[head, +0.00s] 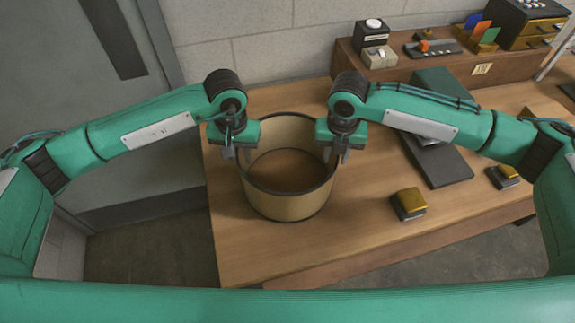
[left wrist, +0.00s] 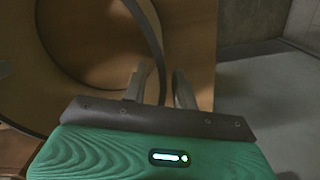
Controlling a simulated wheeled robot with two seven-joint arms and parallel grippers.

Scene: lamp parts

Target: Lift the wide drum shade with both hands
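The wide drum shade (head: 290,206) is tan with dark rims and stands upright on the wooden table, its open top facing up. My left gripper (head: 237,154) is at the left side of its top rim. In the left wrist view the dark rim (left wrist: 154,45) passes between the two spread fingers of my left gripper (left wrist: 159,88), with a gap on the outer side. My right gripper (head: 336,156) is at the right side of the rim, fingers pointing down and apart, one on each side of the wall. Contact there is too small to tell.
The wooden table (head: 240,254) is clear in front of the shade. A small yellow-topped block (head: 408,203) and a dark flat device (head: 440,165) lie to the right. A raised wooden shelf (head: 400,72) with small items runs along the back wall.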

